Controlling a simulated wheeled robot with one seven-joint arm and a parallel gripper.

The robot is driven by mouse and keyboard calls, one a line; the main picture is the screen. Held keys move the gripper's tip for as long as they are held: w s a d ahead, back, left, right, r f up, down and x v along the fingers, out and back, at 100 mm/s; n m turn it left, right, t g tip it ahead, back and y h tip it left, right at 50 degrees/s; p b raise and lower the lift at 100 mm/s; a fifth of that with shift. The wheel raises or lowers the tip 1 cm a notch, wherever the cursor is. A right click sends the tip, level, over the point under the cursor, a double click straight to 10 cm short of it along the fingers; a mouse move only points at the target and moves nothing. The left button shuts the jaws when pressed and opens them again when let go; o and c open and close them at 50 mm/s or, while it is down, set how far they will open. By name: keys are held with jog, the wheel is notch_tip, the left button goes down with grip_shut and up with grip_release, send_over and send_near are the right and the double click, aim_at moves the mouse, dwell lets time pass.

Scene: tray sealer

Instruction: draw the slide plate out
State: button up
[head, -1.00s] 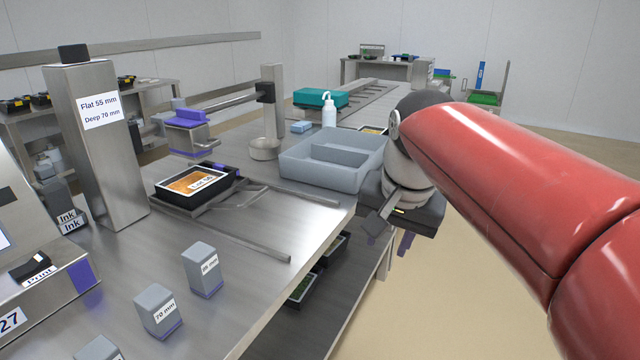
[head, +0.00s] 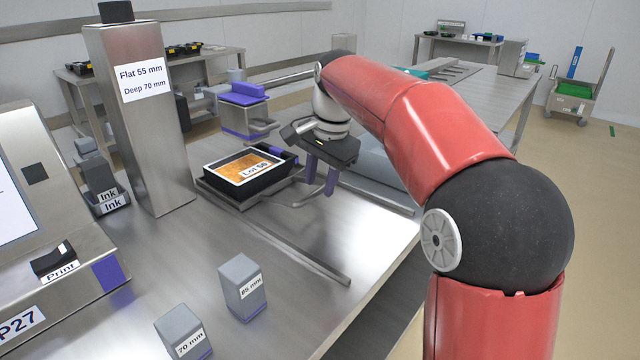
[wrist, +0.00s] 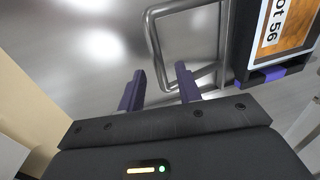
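The slide plate (head: 219,197) lies on the steel table beneath a black tray (head: 248,189) labelled Lot 56. Its bent-rod handle (head: 297,204) sticks out toward the right; in the wrist view the handle (wrist: 154,45) is a rounded steel loop. My gripper (head: 320,191) is above the handle, fingers pointing down. In the wrist view my gripper (wrist: 158,80) is open, with its purple fingers apart and a corner of the loop appearing between them. I cannot tell whether the fingers reach down to the rod or touch it. Part of the handle is hidden behind the fingers.
Two guide rails run toward the front edge, the near one (head: 300,252) and the far one (head: 385,198). A grey bin (head: 375,166) stands behind my arm. Blocks marked 55 mm (head: 242,287) and 70 mm (head: 183,333) stand in front. A steel column (head: 143,125) is left.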

jog(key=shift+f, duration=0.45)
jog(key=shift+c, duration=0.4)
grip_shut()
jog(key=s+d+b, duration=0.3)
jog(key=s+d, duration=1.4)
jog(key=shift+d, duration=0.2)
jog(key=shift+s, duration=0.1)
jog(key=shift+o, duration=0.4)
grip_release()
